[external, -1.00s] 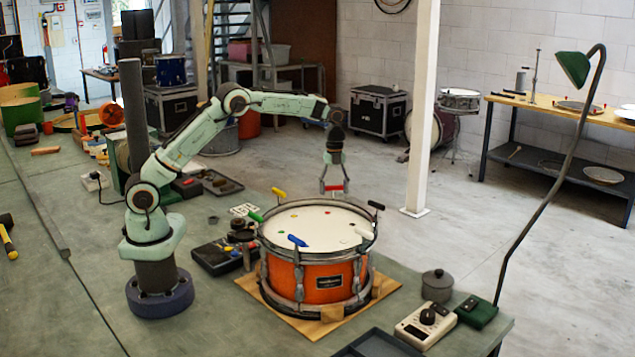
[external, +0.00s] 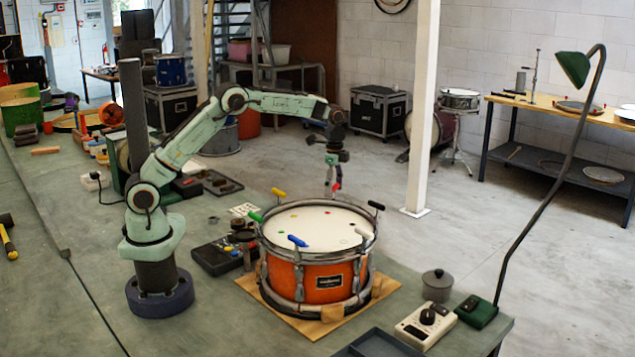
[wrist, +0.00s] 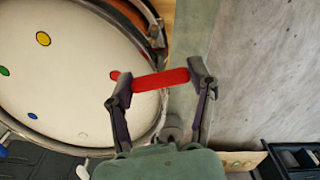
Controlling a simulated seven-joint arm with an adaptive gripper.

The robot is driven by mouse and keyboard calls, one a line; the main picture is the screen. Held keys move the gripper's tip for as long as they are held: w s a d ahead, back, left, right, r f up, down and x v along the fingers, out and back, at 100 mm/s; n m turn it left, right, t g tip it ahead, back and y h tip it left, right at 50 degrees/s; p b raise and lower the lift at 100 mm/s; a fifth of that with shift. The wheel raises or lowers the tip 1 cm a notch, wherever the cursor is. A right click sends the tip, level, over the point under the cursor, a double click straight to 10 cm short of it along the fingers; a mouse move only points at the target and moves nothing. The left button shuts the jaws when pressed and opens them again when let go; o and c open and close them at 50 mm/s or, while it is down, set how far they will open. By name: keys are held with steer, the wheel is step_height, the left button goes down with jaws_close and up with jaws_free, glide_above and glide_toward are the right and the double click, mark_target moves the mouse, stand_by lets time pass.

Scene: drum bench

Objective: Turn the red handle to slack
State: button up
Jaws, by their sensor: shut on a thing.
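The red handle (external: 337,186) stands at the far rim of the orange drum (external: 322,284). My gripper (external: 332,190) is above that rim, pointing down. In the wrist view, the red handle (wrist: 160,79) is a bar lying across between the two fingertips of my gripper (wrist: 160,83). One fingertip is at each end of the bar, and the jaws are shut on it. The handle's stem below the bar is hidden. A red dot (wrist: 115,75) marks the drum head just left of the handle.
The rim also carries a yellow handle (external: 278,192), a green handle (external: 255,216), a blue handle (external: 297,240), a white handle (external: 363,233) and a black handle (external: 376,205). A lidded grey pot (external: 437,285) and a meter (external: 425,327) stand right of the drum.

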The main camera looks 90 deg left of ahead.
steer(key=n, duration=0.7)
steer(key=shift+f, duration=0.2)
steer(key=n, duration=0.8)
steer(key=shift+n, duration=0.3)
steer(key=n, duration=0.3)
steer(key=shift+n, duration=0.3)
steer(key=n, duration=0.4)
steer(key=shift+n, duration=0.3)
steer(key=n, duration=0.3)
steer(key=shift+n, duration=2.4)
